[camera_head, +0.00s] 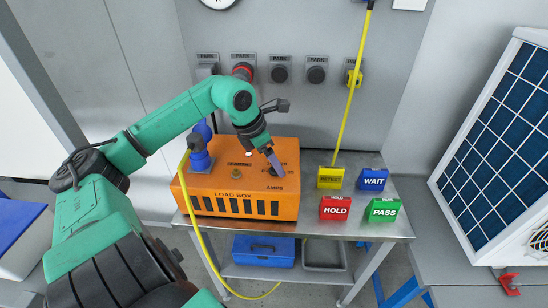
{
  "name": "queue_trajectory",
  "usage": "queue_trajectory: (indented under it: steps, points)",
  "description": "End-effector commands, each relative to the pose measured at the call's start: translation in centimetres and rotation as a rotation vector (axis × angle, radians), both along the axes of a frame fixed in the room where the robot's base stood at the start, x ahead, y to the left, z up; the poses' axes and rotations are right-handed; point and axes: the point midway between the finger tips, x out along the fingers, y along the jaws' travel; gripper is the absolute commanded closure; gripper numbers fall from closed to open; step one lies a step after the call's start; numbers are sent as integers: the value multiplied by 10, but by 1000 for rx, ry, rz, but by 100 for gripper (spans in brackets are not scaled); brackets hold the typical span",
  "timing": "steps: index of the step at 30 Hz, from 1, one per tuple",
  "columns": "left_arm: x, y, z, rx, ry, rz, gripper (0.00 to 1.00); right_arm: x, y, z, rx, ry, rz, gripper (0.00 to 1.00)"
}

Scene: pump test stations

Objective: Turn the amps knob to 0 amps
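The orange load box (228,207) stands on the left part of the metal bench. The amps knob (271,172) is a small dark shape on the right of its top, above the printed word AMPS. My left gripper (279,170) points down at this knob, with its fingertips at or very near it. The fingers partly hide the knob and its scale. I cannot tell whether they are closed on it or what it is set to. My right gripper is not in view.
A blue plug (200,160) with a yellow cable (205,240) stands at the box's left. RETEST (330,178), WAIT (373,180), HOLD (335,208) and PASS (383,211) blocks stand at right. PARK sockets line the wall behind. A blue toolbox (263,251) sits on the lower shelf.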

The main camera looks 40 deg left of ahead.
Motion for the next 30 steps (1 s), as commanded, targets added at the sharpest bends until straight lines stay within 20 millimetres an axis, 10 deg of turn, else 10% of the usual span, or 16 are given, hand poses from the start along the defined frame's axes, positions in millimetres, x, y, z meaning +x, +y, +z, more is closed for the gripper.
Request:
queue_trajectory:
  steps: [11,17,30]
  points:
    - [5,-2,-12,0,-2,-1,24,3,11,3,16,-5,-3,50]
    - [5,-2,-12,0,-2,-1,100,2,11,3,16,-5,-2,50]
    - [5,-2,-14,2,-4,70,100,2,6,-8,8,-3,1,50]
